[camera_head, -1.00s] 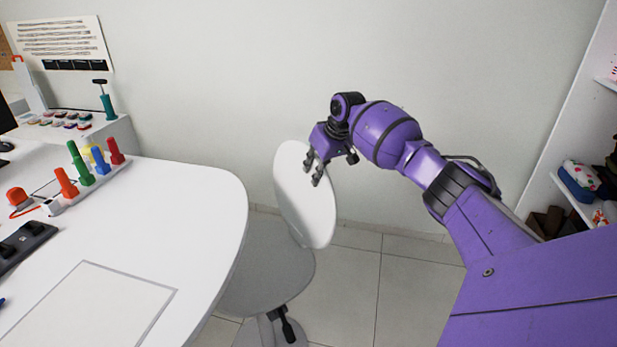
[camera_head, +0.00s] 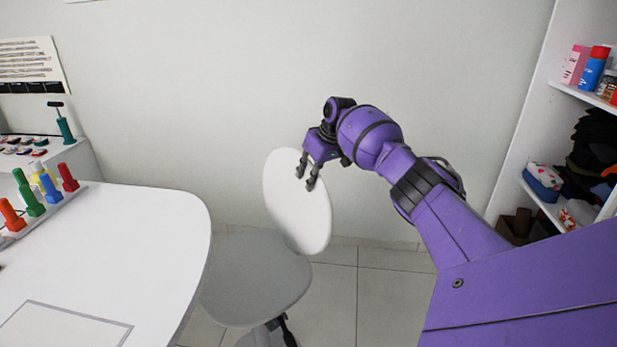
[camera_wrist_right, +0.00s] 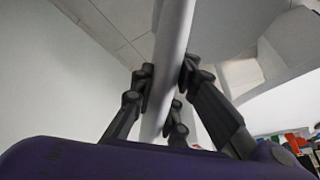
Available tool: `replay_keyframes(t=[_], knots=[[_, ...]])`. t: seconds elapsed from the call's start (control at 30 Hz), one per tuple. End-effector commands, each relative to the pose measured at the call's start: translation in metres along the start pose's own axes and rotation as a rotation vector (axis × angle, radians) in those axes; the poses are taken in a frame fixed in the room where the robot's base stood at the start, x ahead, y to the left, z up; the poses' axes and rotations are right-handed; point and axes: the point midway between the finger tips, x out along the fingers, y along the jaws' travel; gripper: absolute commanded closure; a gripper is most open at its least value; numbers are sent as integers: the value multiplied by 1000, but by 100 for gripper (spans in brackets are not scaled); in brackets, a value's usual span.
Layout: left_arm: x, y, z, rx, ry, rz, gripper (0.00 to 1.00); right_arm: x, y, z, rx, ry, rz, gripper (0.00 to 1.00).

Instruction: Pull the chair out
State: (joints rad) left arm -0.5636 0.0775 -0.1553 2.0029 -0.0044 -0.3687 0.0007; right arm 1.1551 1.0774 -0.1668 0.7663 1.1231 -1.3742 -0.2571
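A chair with a white oval backrest (camera_head: 297,205) and a grey seat (camera_head: 255,280) stands beside the white table, its seat partly under or against the table's right edge. My right gripper (camera_head: 306,180) is at the upper right edge of the backrest. In the right wrist view the backrest (camera_wrist_right: 172,50) shows edge-on between the dark fingers of my right gripper (camera_wrist_right: 167,85), with fingers on both sides, closed against it. The chair's foot is cut off by the lower frame edge. My left gripper is in neither view.
An open wardrobe with shelves (camera_head: 545,205) stands at the right. A plain wall is behind.

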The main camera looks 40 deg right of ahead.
Motion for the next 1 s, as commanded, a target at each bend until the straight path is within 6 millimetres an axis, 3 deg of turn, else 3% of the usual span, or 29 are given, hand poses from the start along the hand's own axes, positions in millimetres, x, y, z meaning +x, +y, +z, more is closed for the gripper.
replay_keyframes(t=[0.03, 0.13, 0.53, 1.0], knots=[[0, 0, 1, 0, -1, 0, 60, 0, 5, 2, 1, -5, 10, 80], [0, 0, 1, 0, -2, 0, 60, 0, 4, 2, 2, -4, 9, 67], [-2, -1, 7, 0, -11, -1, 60, -8, 3, 0, 1, 0, 5, 67], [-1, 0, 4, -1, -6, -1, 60, -98, 4, 1, 1, -1, 8, 67]])
